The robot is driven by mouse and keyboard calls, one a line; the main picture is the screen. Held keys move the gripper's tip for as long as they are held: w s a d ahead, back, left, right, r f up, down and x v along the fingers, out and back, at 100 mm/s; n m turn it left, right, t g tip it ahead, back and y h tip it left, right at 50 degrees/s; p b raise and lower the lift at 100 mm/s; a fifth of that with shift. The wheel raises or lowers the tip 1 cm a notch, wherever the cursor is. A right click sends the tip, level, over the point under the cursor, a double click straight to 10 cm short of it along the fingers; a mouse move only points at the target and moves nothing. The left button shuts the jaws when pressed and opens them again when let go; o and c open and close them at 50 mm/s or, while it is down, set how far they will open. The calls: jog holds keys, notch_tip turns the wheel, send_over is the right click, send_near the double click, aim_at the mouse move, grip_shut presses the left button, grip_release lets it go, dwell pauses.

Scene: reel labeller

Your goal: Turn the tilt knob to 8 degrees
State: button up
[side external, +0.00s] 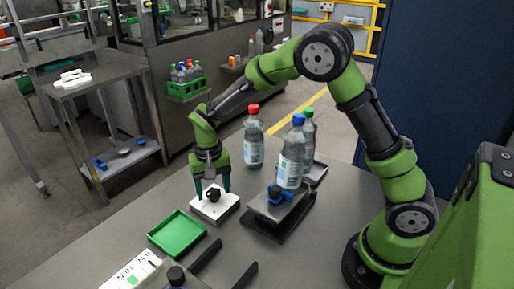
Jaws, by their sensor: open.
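The tilt knob is not clearly identifiable; a small black knob (213,195) stands on a white plate (203,211) on the table, and any degree marks are too small to read. My gripper (212,191) points down over this knob, with its green fingers open on either side of it. I cannot tell whether the fingers touch the knob. A bottle with a blue cap (292,158) stands on this stand.
A red-capped bottle (253,140) stands behind the plate, and a green-capped bottle (309,140) is behind the blue-capped one. A green tray (177,234) lies front left. A white box (131,272) and black rails (205,256) are at the front edge.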

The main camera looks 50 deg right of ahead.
aim_at(218, 194)
notch_tip(218, 194, up, 17)
dwell(0.4)
jog(key=shift+f, duration=0.1)
jog(key=s+d+r+n+t+y, duration=0.1)
jog(key=s+t, duration=0.2)
jog(key=s, duration=0.7)
jog(key=s+d+r+n+t+y, duration=0.1)
jog(key=s+t, duration=0.3)
jog(key=s, duration=0.6)
jog(key=shift+d+r+n, duration=0.3)
jog(key=shift+d+r, duration=0.05)
jog(key=shift+d, duration=0.2)
